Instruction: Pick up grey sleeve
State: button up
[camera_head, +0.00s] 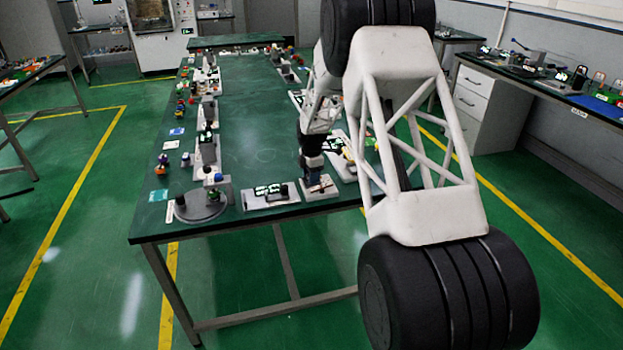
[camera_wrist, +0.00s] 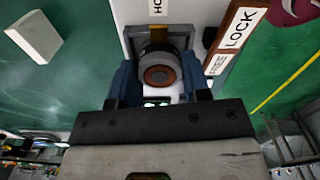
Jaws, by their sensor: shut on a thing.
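The grey sleeve (camera_wrist: 160,58) appears in the wrist view as a round dark-grey piece with a reddish ring and a grey centre at its near end. My gripper (camera_wrist: 160,82) has its two blue fingers on either side of this piece and is shut on it. A grey bracket (camera_wrist: 131,42) frames its far side, and I cannot tell whether the sleeve is still seated there. In the head view my gripper (camera_head: 318,180) points down at the front right of the green table, over a small pale base (camera_head: 322,191). The sleeve cannot be made out there.
A brown strip with a LOCK label (camera_wrist: 241,27) stands close to the right of the bracket. A pale block (camera_wrist: 35,38) is at the left. In the head view, a panel (camera_head: 270,196) and a round grey base (camera_head: 200,207) sit along the front edge. The table's middle (camera_head: 250,125) is clear.

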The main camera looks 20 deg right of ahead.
jog(key=shift+r, duration=0.15)
jog(key=shift+r, duration=1.4)
jog(key=shift+s+r, duration=0.2)
jog(key=shift+r, duration=0.1)
jog(key=s+a+r, duration=0.1)
jog(key=s, duration=1.4)
jog(key=shift+s+a+r, duration=0.2)
jog(key=shift+s+a, duration=0.05)
jog(key=shift+s, duration=0.05)
jog(key=shift+w, duration=0.15)
jog(key=w+a+r, duration=0.1)
jog(key=w+a, duration=0.2)
jog(key=w, duration=1)
jog(key=w+a+r, duration=0.2)
jog(key=w+a, duration=0.2)
jog(key=w, duration=1)
jog(key=shift+a, duration=0.25)
jog(key=shift+w, duration=0.1)
jog(key=shift+f, duration=3.1)
